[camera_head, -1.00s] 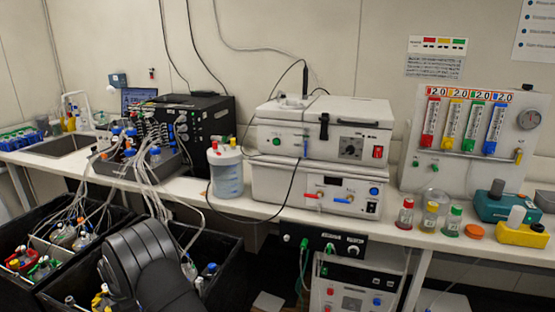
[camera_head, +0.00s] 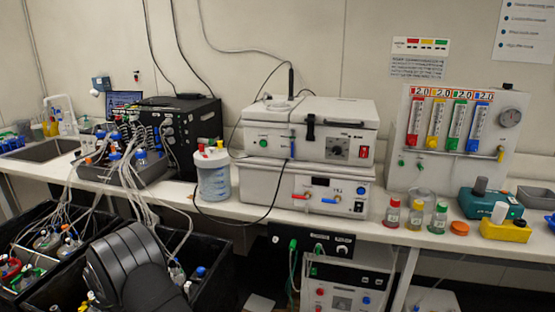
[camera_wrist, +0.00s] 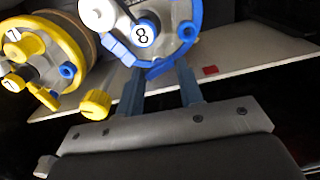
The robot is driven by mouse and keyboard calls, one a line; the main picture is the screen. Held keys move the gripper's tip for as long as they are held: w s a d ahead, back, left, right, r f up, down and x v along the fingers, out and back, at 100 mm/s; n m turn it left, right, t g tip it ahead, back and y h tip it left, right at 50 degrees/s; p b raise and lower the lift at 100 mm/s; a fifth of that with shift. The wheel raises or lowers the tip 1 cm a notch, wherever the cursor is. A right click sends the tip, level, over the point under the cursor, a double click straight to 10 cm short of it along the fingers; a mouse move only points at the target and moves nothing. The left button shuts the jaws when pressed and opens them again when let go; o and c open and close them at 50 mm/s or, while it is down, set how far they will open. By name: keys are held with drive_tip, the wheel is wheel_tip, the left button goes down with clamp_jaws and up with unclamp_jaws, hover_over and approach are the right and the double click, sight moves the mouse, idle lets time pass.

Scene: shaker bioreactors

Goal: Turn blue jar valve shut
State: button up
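The blue jar (camera_wrist: 196,28) shows at the top of the wrist view, cut off by the edge. It has a blue rim, blue fittings (camera_wrist: 120,50) and a round tag marked 8 (camera_wrist: 143,35). My gripper (camera_wrist: 160,70) reaches up to the jar's near rim, its two grey-blue fingers apart. The fingertips overlap the rim's lower edge, and I cannot tell whether they touch it. I cannot make out which fitting is the valve or its position. In the head view my gripper is hidden.
In the wrist view a yellow jar (camera_wrist: 75,45) marked 7 stands to the left. A yellow knob (camera_wrist: 95,103) lies close to my left finger. A pale panel (camera_wrist: 250,70) spans behind the fingers. In the head view black bins (camera_head: 205,300) hold tubed jars below the bench.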

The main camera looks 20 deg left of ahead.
drive_tip(key=shift+c, duration=0.2)
drive_tip(key=shift+a+r+m, duration=0.1)
drive_tip(key=shift+r+m, duration=0.2)
drive_tip(key=shift+r, duration=0.25)
wheel_tip(320, 180, up, 16)
drive_tip(key=r+m, duration=0.1)
drive_tip(key=m, duration=1.2)
drive_tip(key=f, duration=1.7)
drive_tip(key=shift+w+d+f, duration=0.25)
drive_tip(key=shift+d+f, duration=0.05)
drive_tip(key=shift+f, duration=0.05)
